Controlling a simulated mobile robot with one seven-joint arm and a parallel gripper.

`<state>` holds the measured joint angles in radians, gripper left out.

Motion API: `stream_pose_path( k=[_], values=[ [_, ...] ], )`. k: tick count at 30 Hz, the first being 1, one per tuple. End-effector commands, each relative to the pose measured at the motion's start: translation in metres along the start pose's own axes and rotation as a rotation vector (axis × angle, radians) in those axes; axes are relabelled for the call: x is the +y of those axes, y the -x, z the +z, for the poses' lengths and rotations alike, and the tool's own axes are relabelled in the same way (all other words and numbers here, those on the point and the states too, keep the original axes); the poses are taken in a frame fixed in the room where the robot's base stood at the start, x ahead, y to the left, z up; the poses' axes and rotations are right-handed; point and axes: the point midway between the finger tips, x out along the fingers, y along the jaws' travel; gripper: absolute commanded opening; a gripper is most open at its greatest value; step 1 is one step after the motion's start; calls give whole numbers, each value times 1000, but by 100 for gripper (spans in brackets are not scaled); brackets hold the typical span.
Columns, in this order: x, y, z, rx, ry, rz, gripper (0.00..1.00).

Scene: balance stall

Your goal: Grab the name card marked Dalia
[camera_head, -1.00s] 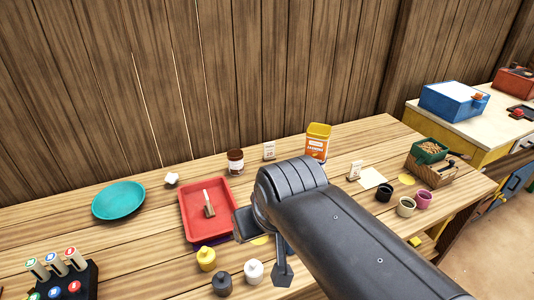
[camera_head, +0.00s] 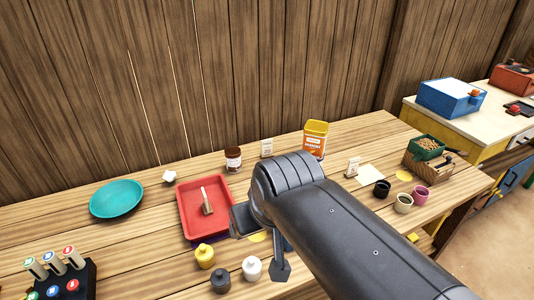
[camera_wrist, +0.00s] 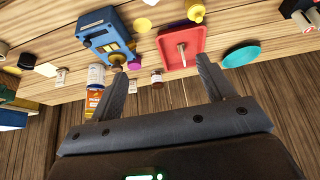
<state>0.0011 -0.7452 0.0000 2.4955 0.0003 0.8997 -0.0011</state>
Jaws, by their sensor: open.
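Two small pale standing cards show in the head view. One card (camera_head: 267,148) stands at the back between the brown jar and the orange tin; the other card (camera_head: 353,167) stands right of my arm. Their print is too small to read, so I cannot tell which says Dalia. In the wrist view, a card (camera_wrist: 62,76) shows at the left, beyond my fingers. My gripper (camera_wrist: 160,68) is open with nothing held between its fingers, above the table; the arm hides part of the table in the head view.
A red tray (camera_head: 187,211) holding a small tool, a teal plate (camera_head: 117,199), a brown jar (camera_head: 233,160) and an orange tin (camera_head: 315,141) stand around. A blue device (camera_wrist: 104,34) shows in the wrist view. Small pots (camera_head: 404,203) stand at the right. Bottles stand in front.

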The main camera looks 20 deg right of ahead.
Motion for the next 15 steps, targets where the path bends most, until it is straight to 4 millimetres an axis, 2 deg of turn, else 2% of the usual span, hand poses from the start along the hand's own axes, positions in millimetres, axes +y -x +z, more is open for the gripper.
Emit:
stream_pose_path(
  k=[5, 11, 15],
  values=[
    [4, -1, -31, -10, -4, 7, 75],
    [17, -12, -98, -24, -12, 19, 75],
    [29, -28, -144, -33, -17, 26, 75]
  ],
)
